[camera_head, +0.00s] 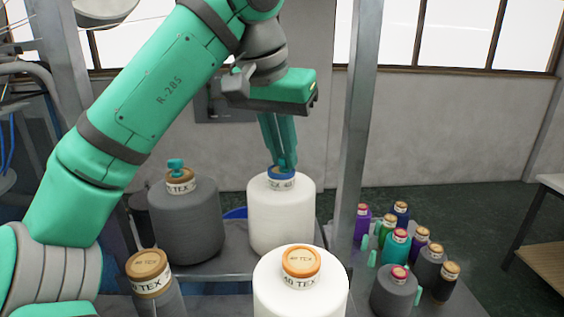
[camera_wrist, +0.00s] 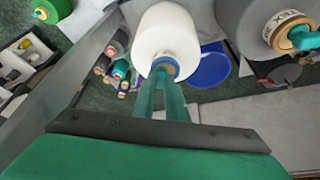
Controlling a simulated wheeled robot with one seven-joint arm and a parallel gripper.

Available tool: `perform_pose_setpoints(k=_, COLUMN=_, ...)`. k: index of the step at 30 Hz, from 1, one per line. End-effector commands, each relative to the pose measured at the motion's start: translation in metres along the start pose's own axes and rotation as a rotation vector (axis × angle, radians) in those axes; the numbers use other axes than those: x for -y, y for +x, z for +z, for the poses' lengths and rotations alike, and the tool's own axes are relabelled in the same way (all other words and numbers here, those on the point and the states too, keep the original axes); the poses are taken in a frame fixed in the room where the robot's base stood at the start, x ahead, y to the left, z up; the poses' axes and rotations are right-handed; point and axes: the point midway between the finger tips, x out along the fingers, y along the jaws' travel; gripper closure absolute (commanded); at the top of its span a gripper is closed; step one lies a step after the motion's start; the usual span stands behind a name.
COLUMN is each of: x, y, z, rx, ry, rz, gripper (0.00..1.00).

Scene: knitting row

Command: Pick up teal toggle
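A teal toggle (camera_head: 176,165) sits on top of the dark grey spool (camera_head: 187,225) at the left, above its tan cap. It also shows in the wrist view (camera_wrist: 303,38) at the right edge. My gripper (camera_head: 284,166) points down at the blue-rimmed cap (camera_head: 281,180) of the white spool (camera_head: 281,220), to the right of the grey spool. In the wrist view, my fingers (camera_wrist: 165,82) reach that cap. They hide part of its top, so I cannot tell whether they hold anything or how far apart the tips are.
Another white spool (camera_head: 300,290) with an orange cap stands in front. A grey spool (camera_head: 150,282) with a brown cap is at front left. Several small coloured spools stand at the right. A grey upright post (camera_head: 357,120) rises right of my gripper. A blue round thing (camera_wrist: 209,66) lies below.

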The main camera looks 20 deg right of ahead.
Motion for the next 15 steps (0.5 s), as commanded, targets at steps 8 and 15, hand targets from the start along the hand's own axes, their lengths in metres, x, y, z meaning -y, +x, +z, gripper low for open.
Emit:
perform_pose_setpoints(k=8, x=0.0008, y=0.0009, z=0.0008, rx=0.003, ry=-0.001, rz=0.000, gripper=1.00)
perform_pose_setpoints(k=15, x=0.0013, y=-0.0022, z=-0.0001, rx=0.004, ry=-0.001, rz=-0.001, gripper=1.00)
